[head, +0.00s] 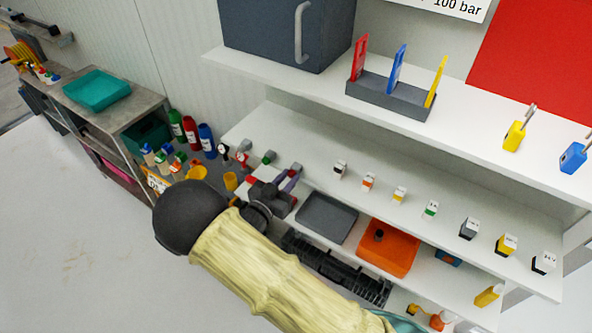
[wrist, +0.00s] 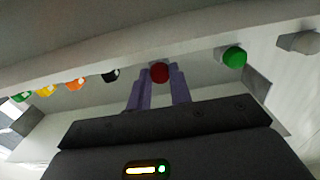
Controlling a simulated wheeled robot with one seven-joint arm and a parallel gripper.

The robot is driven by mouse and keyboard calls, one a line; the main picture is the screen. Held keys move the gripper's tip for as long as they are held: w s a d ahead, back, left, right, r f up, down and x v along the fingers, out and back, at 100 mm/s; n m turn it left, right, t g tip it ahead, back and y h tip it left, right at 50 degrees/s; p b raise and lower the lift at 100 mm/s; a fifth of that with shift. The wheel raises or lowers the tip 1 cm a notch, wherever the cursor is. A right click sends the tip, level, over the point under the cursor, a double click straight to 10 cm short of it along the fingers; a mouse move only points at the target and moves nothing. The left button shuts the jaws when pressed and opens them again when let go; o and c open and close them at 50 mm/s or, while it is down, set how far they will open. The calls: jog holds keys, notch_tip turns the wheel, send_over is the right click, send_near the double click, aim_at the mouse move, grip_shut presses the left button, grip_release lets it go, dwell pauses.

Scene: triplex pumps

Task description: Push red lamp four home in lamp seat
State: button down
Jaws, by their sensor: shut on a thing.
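A dark red round lamp (wrist: 160,72) shows in the wrist view between the purple fingertips of my gripper (wrist: 159,82). The gripper is shut on it. In the head view my gripper (head: 290,178) is at the left part of the middle shelf, and the red lamp cannot be made out there. The lamp's back and its seat are hidden in both views, so I cannot tell how deep it sits.
A green knob (wrist: 234,57) and a black one (wrist: 110,75) flank the red lamp, with orange (wrist: 75,84) and yellow (wrist: 45,90) ones beyond. Below the middle shelf (head: 330,148) are a grey tray (head: 327,217) and an orange tray (head: 398,260).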

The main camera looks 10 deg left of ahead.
aim_at(290, 177)
jog(key=shift+s+a, duration=0.1)
jog(key=shift+s, duration=0.05)
jog(key=shift+s+a, duration=0.25)
jog(key=shift+s, duration=0.15)
jog(key=shift+d, duration=0.1)
jog(key=shift+s, duration=0.2)
jog(key=shift+s+a, duration=0.4)
jog(key=shift+s, duration=0.2)
jog(key=shift+s+a, duration=0.1)
jog(key=shift+s, duration=0.4)
jog(key=shift+s+a, duration=0.2)
jog(key=shift+s, duration=0.2)
